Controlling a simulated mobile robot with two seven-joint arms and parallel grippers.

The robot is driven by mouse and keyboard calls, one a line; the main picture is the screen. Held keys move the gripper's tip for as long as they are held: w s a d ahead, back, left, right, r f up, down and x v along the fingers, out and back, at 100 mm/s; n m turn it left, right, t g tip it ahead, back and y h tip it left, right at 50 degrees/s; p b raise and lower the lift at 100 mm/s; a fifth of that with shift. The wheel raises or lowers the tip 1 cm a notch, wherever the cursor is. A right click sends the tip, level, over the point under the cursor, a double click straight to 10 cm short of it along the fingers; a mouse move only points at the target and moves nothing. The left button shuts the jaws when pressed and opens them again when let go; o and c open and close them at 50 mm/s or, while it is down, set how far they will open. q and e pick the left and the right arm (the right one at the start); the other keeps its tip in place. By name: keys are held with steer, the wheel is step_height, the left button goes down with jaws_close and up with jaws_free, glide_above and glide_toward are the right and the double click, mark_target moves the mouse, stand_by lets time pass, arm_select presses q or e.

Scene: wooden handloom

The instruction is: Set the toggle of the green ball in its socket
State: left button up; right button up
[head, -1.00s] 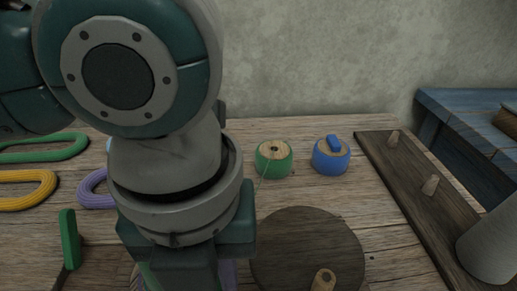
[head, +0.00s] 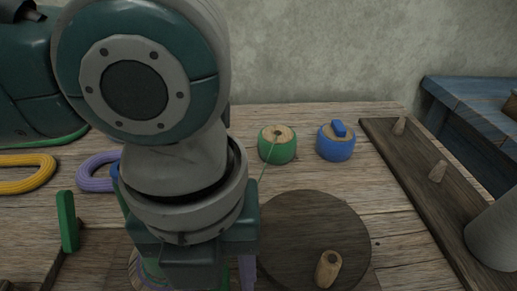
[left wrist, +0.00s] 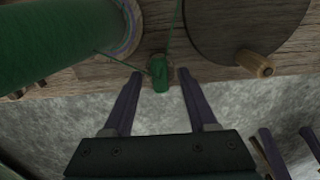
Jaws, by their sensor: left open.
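The green ball (head: 277,147) stands on the table near the back, with a dark hole in its pale top. A green thread runs from it down toward my left gripper. In the left wrist view, a small green toggle (left wrist: 160,78) with a brownish end and a thread at it lies between the purple fingers of my left gripper (left wrist: 160,84). The fingers are open, with a gap on each side of the toggle. In the head view the arm hides the toggle. The blue ball (head: 336,145) beside the green ball has a blue toggle in its top. My right gripper is not in view.
A dark round disc (head: 312,235) with a wooden knob (head: 328,268) lies right of my gripper. A board with pegs (head: 415,165) runs along the right. Yellow (head: 25,160) and purple (head: 95,172) skeins lie left. A large green roll (left wrist: 60,35) is close by.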

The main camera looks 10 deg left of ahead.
arm_select(q)
step_height(320, 180, up, 10)
steer(key=p, duration=0.3)
stand_by(0.4)
